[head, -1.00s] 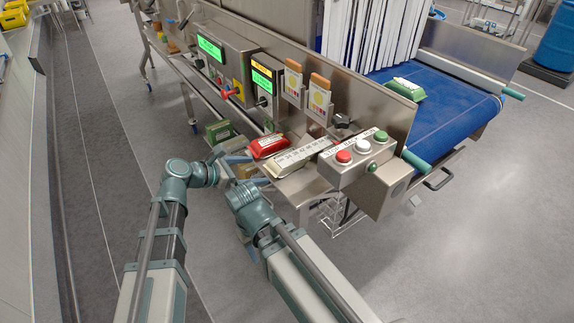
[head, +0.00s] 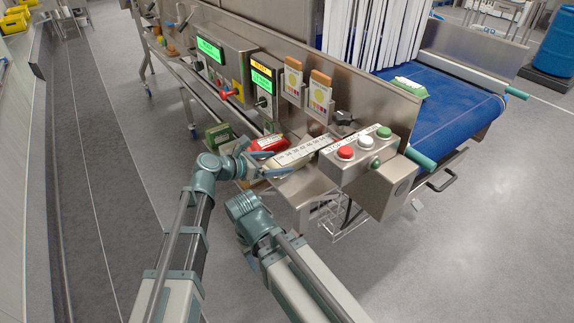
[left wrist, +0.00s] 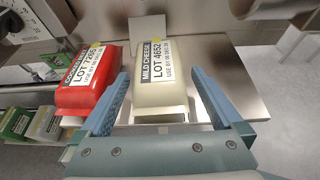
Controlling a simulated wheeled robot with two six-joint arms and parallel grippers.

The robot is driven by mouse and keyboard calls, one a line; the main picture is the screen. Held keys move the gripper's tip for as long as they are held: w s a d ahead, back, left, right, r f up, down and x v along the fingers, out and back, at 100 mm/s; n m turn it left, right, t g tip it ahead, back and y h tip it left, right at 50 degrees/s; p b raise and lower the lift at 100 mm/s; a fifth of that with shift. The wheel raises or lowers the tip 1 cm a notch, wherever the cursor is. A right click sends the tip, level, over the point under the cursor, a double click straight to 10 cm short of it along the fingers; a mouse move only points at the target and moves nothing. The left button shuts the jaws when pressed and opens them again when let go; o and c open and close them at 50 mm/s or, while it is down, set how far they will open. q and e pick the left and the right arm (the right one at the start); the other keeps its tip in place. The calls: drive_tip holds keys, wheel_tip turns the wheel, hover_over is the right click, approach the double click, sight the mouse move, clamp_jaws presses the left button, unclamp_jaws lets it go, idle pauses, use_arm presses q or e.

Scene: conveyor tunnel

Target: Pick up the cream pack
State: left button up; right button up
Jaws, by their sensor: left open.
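The cream pack (left wrist: 158,98) has a white label reading MILD CHEESE, LOT 4652. It lies on a steel shelf and also shows in the head view (head: 290,160). My left gripper (left wrist: 159,80) is open, with one blue finger on each side of the near part of the pack. In the head view the left gripper (head: 262,165) is at the pack's near left end. My right arm's wrist shows just below, but its fingers cannot be seen.
A red pack (left wrist: 88,80) lies close left of the cream pack, with green packs (left wrist: 15,122) lower left. The button box (head: 358,150) stands to the right. A green pack (head: 407,87) is on the blue conveyor (head: 450,105). Bare steel shelf (left wrist: 235,85) is right of the cream pack.

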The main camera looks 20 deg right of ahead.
sight(287, 161)
use_arm(q)
drive_tip(key=shift+b+x, duration=1.15)
drive_tip(key=shift+x, duration=1.5)
drive_tip(key=shift+a+f, duration=0.1)
drive_tip(key=shift+a, duration=0.05)
clamp_jaws()
